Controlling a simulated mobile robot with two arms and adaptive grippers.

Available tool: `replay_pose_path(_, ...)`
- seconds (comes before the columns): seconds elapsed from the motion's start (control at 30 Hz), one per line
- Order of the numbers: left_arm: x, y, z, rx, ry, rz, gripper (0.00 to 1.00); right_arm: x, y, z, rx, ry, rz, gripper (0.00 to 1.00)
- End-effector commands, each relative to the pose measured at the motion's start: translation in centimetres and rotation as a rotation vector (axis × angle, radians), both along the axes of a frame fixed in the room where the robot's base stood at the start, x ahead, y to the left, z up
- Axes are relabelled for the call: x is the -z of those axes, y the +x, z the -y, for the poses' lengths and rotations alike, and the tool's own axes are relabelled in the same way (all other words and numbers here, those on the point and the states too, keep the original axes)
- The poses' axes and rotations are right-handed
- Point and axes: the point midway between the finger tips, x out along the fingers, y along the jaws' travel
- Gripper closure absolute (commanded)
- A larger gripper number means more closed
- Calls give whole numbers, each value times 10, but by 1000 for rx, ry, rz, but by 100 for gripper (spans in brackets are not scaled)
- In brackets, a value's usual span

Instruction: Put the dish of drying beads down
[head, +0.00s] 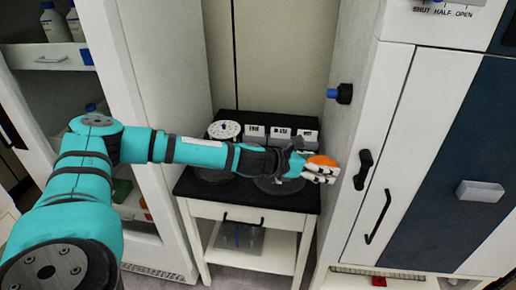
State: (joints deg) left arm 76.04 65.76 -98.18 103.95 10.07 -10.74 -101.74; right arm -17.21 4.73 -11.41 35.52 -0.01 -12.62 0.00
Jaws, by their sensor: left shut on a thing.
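My left arm reaches in from the left over a small black-topped table (205,187). The left gripper (318,171) is at the table's right side, near the freeze dryer cabinet. It is shut on the dish of drying beads (322,160), of which an orange patch shows between the fingers. The fingers hide much of the dish. I cannot tell how far it is above the tabletop. My right gripper is not in view.
A round white-topped item (224,129) and several white labelled boxes (281,134) stand along the table's back. A dark round item (278,184) lies under my wrist. The cabinet's side wall (350,120) with a blue-and-black knob (341,93) bounds the right. The front left tabletop is clear.

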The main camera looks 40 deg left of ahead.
Motion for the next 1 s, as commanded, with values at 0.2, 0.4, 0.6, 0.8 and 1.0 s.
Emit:
replay_pose_path(0.2, -8, 8, -2, 67, 4, 5, 51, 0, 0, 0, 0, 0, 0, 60)
replay_pose_path(0.4, -10, 12, -4, 124, 5, 2, 51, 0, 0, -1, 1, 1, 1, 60)
replay_pose_path(0.6, -9, 13, -7, 186, 0, -5, 51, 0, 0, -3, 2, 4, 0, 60)
replay_pose_path(0.8, -7, 14, -13, 258, -1, -8, 51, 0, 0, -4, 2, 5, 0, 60)
replay_pose_path(1.0, 1, 10, -28, 359, -2, -10, 51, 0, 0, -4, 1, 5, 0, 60)
